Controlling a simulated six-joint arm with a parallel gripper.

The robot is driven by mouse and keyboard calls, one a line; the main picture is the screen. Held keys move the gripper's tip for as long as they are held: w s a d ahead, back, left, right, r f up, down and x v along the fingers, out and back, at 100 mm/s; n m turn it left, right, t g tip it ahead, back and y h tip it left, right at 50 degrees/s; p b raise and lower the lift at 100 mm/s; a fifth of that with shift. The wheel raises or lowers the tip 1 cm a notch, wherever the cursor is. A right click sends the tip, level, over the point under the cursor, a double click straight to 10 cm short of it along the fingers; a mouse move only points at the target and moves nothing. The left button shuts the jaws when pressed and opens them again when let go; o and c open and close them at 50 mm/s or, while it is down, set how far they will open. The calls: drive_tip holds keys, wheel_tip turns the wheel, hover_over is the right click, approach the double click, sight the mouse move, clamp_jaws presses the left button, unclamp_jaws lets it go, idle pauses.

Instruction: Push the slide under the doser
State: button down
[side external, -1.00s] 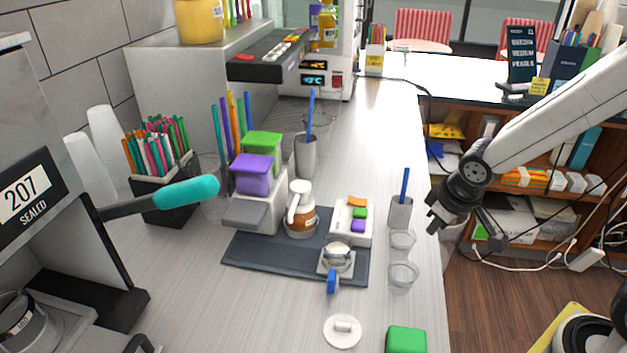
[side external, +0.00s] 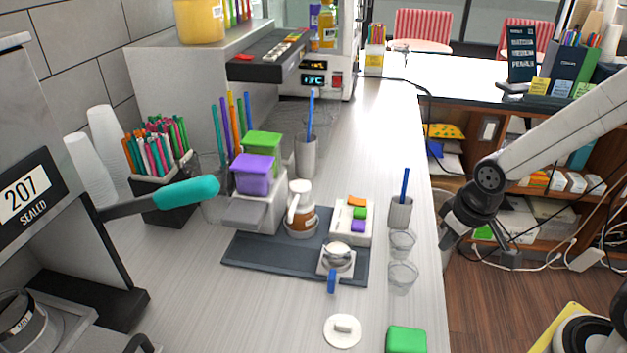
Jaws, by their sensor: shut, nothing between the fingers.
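A small light slide (side external: 324,268) with a blue handle (side external: 332,282) sits at the front right of a dark base mat (side external: 270,258) and carries a round metallic cup. What looks like the doser (side external: 258,212) is a pale block with a grey spout at the left of the mat, topped by a purple box (side external: 254,176) and a green box (side external: 264,143). The slide stands apart from it, to the right and nearer the camera. My gripper (side external: 446,238) is shut and empty, beyond the counter's right edge, touching nothing; its fingertips are small and dark.
A white-capped amber jar (side external: 301,215) and a white block with coloured buttons (side external: 354,222) stand on the mat. Clear cups (side external: 402,275) and a grey holder (side external: 400,212) with a blue stick line the right edge. A white lid (side external: 342,331) and green block (side external: 406,340) lie in front.

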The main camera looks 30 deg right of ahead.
idle(0.4)
drive_tip(key=c, duration=0.6)
unclamp_jaws()
drive_tip(key=shift+w+a, duration=0.1)
drive_tip(key=shift+a, duration=0.05)
drive_tip(key=w+a+r+m+g, duration=0.1)
drive_tip(key=w+a+r+m, duration=0.1)
drive_tip(key=w+a+m, duration=0.5)
wheel_tip(320, 180, up, 2)
drive_tip(key=m+g, duration=0.2)
hover_over(332, 274)
drive_tip(key=shift+f, duration=3.85)
drive_tip(key=shift+c, duration=0.3)
clamp_jaws()
